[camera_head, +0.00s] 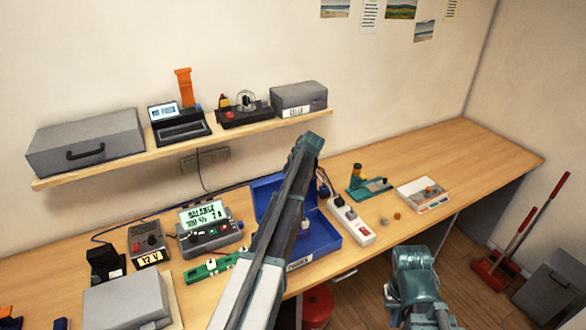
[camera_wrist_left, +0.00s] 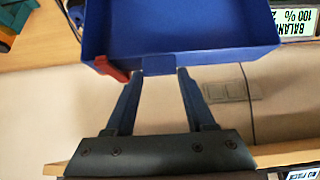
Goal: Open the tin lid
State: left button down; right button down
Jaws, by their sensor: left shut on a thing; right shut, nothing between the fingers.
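The blue tin (camera_head: 318,238) stands on the bench with its lid (camera_head: 268,185) raised at the back. My left arm crosses in front of the tin in the head view and hides part of it and my left fingers. In the left wrist view, my left gripper (camera_wrist_left: 160,74) is shut on the edge of the blue lid (camera_wrist_left: 180,30), beside a red tab (camera_wrist_left: 112,68). My right gripper (camera_head: 432,318) is shut and empty in front of the bench, low in the head view.
A green strip (camera_head: 208,268) lies left of the tin, near a balance charger (camera_head: 210,235). A power strip (camera_head: 350,220) stands close on the right. A shelf (camera_head: 230,137) with grey cases hangs above the tin. The bench's far right is clear.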

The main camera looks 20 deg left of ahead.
pick_arm(q)
jog(key=shift+c, duration=1.2)
grip_release()
jog(key=shift+r, duration=0.15)
jog(key=p+v, duration=1.1)
jog(key=v, duration=0.2)
jog(key=shift+s+d+r, duration=0.15)
jog(key=shift+s+d, duration=0.05)
